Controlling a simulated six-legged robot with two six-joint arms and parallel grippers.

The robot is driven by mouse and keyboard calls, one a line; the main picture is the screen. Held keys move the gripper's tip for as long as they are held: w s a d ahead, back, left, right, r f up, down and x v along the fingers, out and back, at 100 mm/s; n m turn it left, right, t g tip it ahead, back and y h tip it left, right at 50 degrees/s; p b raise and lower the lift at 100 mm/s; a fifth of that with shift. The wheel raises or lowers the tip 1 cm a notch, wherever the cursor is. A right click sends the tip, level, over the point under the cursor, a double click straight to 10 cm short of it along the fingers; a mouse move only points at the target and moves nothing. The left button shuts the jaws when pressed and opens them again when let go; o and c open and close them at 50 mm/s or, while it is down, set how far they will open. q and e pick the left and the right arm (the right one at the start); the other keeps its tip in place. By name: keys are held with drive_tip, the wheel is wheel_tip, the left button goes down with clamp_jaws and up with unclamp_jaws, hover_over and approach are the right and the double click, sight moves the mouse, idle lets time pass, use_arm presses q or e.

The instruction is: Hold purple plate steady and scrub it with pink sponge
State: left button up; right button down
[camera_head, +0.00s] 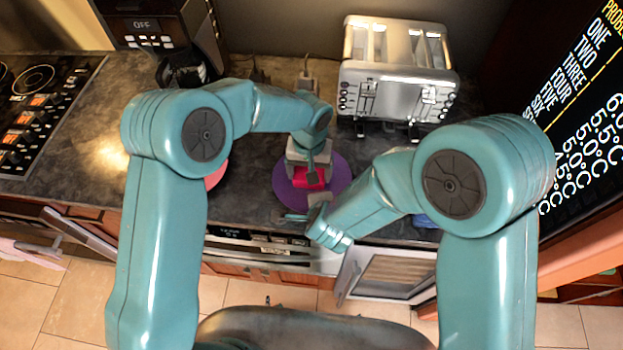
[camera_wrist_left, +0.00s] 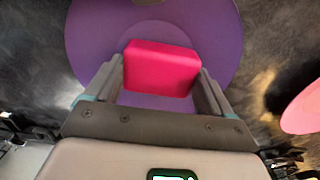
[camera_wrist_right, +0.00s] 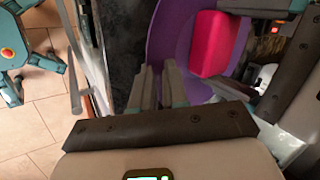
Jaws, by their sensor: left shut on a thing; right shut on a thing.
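The purple plate (camera_head: 337,178) lies on the dark countertop near its front edge. My left gripper (camera_head: 310,168) points down over it, shut on the pink sponge (camera_wrist_left: 162,68). The sponge is over the plate's middle and also shows in the right wrist view (camera_wrist_right: 214,43); whether its underside touches the plate is hidden. My right gripper (camera_head: 296,216) is low at the plate's front edge. In the right wrist view its fingers (camera_wrist_right: 158,82) are shut on the rim of the plate (camera_wrist_right: 168,38), though the grip itself is partly hidden.
A silver toaster (camera_head: 395,75) stands behind and right of the plate. A pink round item (camera_head: 217,174) lies to the left, partly behind my left arm. A coffee machine (camera_head: 150,25) and stovetop (camera_head: 45,100) are further left. A blue item (camera_head: 426,221) lies to the right.

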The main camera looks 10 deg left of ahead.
use_arm(q)
drive_tip(key=shift+s+d, duration=0.1)
drive_tip(key=shift+d, duration=0.65)
drive_tip(key=shift+a, duration=0.9)
drive_tip(key=shift+d, duration=0.9)
drive_tip(key=shift+a, duration=0.95)
drive_tip(key=shift+d+f, duration=0.1)
drive_tip(key=shift+d, duration=0.9)
